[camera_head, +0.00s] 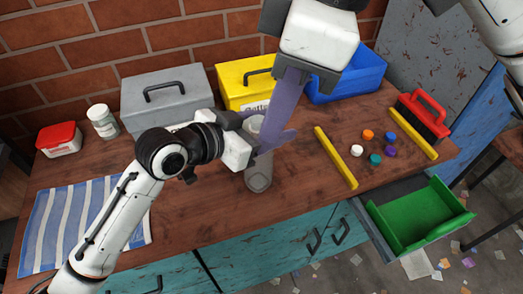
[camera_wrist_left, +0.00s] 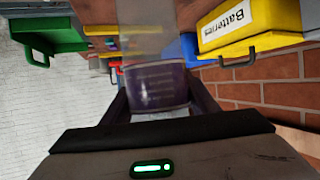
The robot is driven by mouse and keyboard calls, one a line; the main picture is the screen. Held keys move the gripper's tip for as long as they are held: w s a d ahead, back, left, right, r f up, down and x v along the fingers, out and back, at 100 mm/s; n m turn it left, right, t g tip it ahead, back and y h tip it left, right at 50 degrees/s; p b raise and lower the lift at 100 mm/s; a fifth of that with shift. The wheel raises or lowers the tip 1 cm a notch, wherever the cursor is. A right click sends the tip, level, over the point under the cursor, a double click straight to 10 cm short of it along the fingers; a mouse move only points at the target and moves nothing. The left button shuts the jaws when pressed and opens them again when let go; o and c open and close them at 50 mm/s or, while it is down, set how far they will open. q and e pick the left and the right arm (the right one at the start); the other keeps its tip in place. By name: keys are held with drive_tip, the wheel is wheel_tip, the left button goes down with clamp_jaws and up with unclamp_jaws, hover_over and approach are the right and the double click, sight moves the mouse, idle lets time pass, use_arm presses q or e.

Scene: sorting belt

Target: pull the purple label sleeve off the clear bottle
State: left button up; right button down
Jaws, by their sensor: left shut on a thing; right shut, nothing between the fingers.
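The clear bottle (camera_head: 258,180) is in the middle of the table, its upper part behind my grippers. In the left wrist view, the purple label sleeve (camera_wrist_left: 158,88) with faint print lies between my left gripper's fingers, and the clear bottle (camera_wrist_left: 146,40) extends past it. The sleeve looks still around the bottle, though I cannot tell how far along. My left gripper (camera_head: 260,130) is shut on the sleeve. My right gripper (camera_head: 276,128) comes down from above, shut and empty, its fingertips close by the bottle top; I cannot tell if they touch it.
Behind stand a grey box (camera_head: 165,100), a yellow batteries box (camera_head: 233,90) and a blue bin (camera_head: 352,80). To the right lie yellow bars (camera_head: 336,158), several coloured caps (camera_head: 368,134) and a red brush (camera_head: 428,112). A striped towel (camera_head: 55,225) lies left.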

use_arm(q)
drive_tip(key=shift+r+p, duration=1.3)
drive_tip(key=shift+r, duration=0.05)
drive_tip(key=shift+r+p, duration=0.9)
drive_tip(key=shift+r, duration=2.95)
drive_tip(key=shift+s, duration=0.1)
